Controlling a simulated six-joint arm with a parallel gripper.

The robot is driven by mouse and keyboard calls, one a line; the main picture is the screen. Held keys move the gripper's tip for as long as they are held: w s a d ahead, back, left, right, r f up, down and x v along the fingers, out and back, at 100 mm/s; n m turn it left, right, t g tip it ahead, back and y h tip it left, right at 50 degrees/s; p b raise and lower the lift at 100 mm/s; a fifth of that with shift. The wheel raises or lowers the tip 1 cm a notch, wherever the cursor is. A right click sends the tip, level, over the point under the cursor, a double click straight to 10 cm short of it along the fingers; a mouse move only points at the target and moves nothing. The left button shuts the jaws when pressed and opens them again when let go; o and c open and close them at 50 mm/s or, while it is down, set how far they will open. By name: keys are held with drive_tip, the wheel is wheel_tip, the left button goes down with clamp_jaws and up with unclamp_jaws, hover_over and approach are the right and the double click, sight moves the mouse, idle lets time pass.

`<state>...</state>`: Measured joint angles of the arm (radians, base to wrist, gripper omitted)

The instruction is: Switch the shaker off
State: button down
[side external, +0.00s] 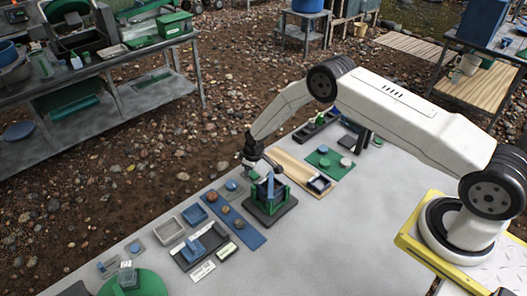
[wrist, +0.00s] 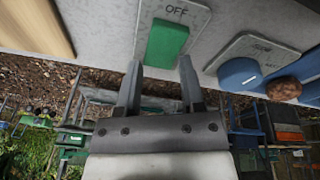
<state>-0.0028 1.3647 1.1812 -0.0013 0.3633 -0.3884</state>
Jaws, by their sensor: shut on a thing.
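A green switch block (wrist: 166,43) sits on a pale plate (wrist: 198,18) marked OFF in the wrist view. My gripper (wrist: 160,72) has its two fingers at the block's near end, one toward each side, shut on it. In the side external view, my gripper (side external: 266,170) is low over the table, just behind a green frame with a blue container (side external: 268,190) on a dark base, which looks like the shaker. The switch cannot be made out there.
A blue round knob (wrist: 239,73) on another plate and a brown stone (wrist: 283,89) lie close to the right of the switch. The table's front (side external: 340,235) is clear.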

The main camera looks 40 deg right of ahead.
sight(255, 176)
drive_tip(key=shift+s+t, duration=0.15)
drive_tip(key=shift+t, duration=0.25)
drive_tip(key=shift+c, duration=1.1)
unclamp_jaws()
drive_tip(key=shift+d, duration=0.1)
drive_tip(key=shift+r, duration=0.1)
drive_tip(key=shift+s+r, duration=0.1)
drive_tip(key=shift+r, duration=0.5)
drive_tip(key=shift+v, duration=3.15)
drive_tip(key=shift+s, duration=0.1)
